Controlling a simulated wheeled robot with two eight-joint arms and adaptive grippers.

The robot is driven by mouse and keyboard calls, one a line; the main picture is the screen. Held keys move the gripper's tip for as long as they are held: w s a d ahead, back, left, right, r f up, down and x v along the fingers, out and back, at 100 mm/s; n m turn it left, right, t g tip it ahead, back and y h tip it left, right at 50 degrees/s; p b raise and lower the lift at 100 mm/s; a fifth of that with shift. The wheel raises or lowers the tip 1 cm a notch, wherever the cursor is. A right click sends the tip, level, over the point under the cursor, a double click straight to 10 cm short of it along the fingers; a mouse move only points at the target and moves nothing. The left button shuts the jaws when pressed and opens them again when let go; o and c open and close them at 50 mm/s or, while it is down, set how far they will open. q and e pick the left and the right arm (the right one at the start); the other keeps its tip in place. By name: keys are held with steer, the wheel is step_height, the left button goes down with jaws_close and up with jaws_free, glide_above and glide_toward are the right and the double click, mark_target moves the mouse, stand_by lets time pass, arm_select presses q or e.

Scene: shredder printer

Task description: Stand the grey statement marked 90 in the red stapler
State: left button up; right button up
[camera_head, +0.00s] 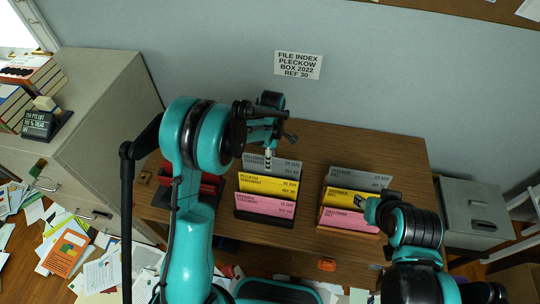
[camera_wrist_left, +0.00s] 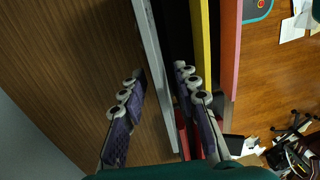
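A grey statement (camera_head: 272,165) stands at the back of the left rack, behind a yellow one (camera_head: 268,185) and a pink one (camera_head: 265,205). Its small number is hard to read. My left gripper (camera_head: 268,140) points down over its top edge. In the left wrist view the fingers (camera_wrist_left: 160,105) are spread either side of the grey statement's edge (camera_wrist_left: 150,60), with a gap on the left side. A red object (camera_head: 209,186), probably the stapler, lies left of the rack, partly hidden by my left arm. My right gripper (camera_head: 373,210) is beside the right rack, its fingers unclear.
A right rack holds another grey statement (camera_head: 358,180), a yellow one (camera_head: 347,199) and a pink one (camera_head: 348,219). The wooden desk (camera_head: 330,142) is clear behind the racks. A grey cabinet (camera_head: 95,100) stands left, and a grey box (camera_head: 475,215) right.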

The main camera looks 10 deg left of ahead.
arm_select(q)
jaws_close()
steer(key=shift+r, duration=0.15)
steer(key=shift+r+p, duration=0.55)
steer(key=shift+r, duration=0.3)
step_height(320, 180, up, 10)
steer(key=p, duration=0.6)
steer(key=shift+r, duration=0.25)
